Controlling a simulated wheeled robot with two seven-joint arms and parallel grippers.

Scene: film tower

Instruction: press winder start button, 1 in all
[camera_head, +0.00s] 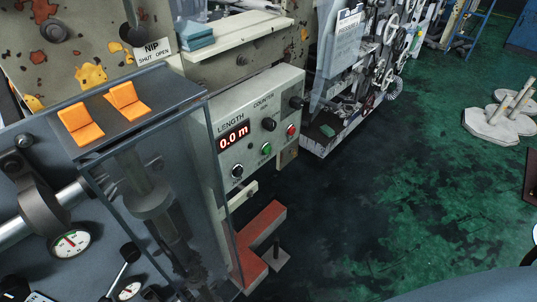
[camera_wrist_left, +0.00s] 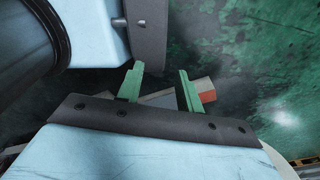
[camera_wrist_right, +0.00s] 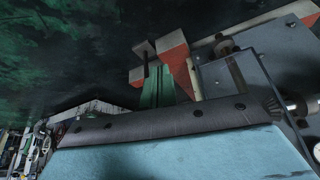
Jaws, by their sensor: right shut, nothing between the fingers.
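The winder control panel (camera_head: 255,110) stands in the middle of the head view, with a red LENGTH display (camera_head: 233,137) reading 0.0 m. It carries a green button (camera_head: 266,149) and a red button (camera_head: 291,131); their labels are too small to read. In the left wrist view, my left gripper (camera_wrist_left: 163,87) is open, its two green fingers apart with nothing held. In the right wrist view, my right gripper (camera_wrist_right: 158,86) is shut and empty, its green fingers together. Neither gripper shows in the head view, and neither wrist view shows the buttons.
Black knobs (camera_head: 269,124) sit beside the buttons. A clear guard (camera_head: 155,190) with orange pads (camera_head: 104,116) stands left of the panel. A red pedal-like frame (camera_head: 260,240) is on the floor below. A machine with wheels (camera_head: 385,50) stands behind. The green floor (camera_head: 400,190) at right is mostly free.

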